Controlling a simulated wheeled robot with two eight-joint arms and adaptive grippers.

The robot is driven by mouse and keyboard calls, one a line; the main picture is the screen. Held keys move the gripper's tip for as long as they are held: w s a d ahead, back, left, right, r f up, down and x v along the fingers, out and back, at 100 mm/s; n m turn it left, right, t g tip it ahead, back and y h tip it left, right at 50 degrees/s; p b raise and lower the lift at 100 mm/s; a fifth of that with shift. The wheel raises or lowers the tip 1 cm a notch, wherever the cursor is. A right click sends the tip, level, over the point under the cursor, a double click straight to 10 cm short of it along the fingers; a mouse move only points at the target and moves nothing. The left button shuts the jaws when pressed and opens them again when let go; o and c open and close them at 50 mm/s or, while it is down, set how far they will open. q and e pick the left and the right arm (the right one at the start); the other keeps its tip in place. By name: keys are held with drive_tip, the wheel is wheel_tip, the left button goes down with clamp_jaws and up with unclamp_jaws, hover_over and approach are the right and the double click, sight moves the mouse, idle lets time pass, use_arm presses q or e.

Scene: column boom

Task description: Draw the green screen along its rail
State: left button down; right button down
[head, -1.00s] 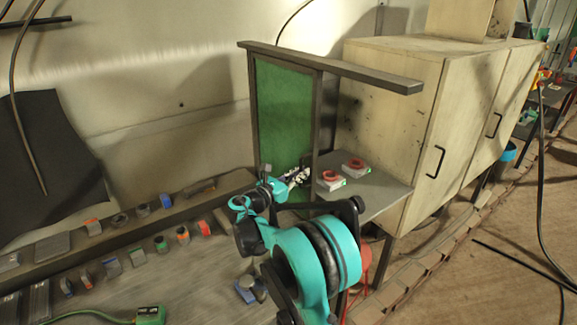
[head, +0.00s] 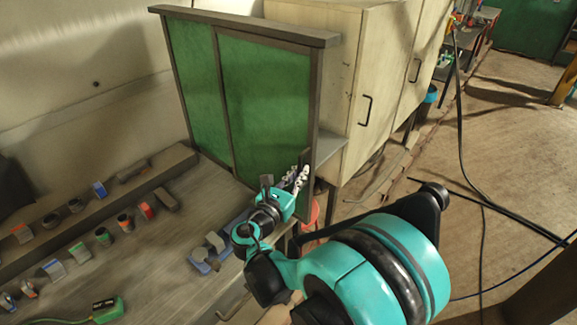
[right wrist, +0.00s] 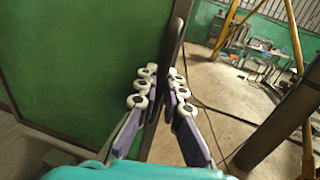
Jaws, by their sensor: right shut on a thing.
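The green screen (head: 265,105) shows as two dark-framed green panels; the farther panel (head: 194,75) is behind and to the left. The dark rail (head: 245,27) runs along the top, and the near panel reaches close to its right end. My right gripper (head: 299,178) is at the lower part of the near panel's right-hand upright. In the right wrist view the fingers (right wrist: 159,88) lie on both sides of the dark upright (right wrist: 177,40), shut on it, with the green panel (right wrist: 85,70) to the left. My left gripper is out of view.
A pale cabinet (head: 378,75) with black handles stands right of the screen. A strip of grey shelf (head: 329,148) shows beside the upright. The bench (head: 150,235) holds several small blocks and a green device (head: 103,308). Open floor (head: 500,175) with dark cables lies right.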

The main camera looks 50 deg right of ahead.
drive_tip(key=shift+s, duration=0.2)
drive_tip(key=c, duration=1.6)
unclamp_jaws()
drive_tip(key=v, duration=1.2)
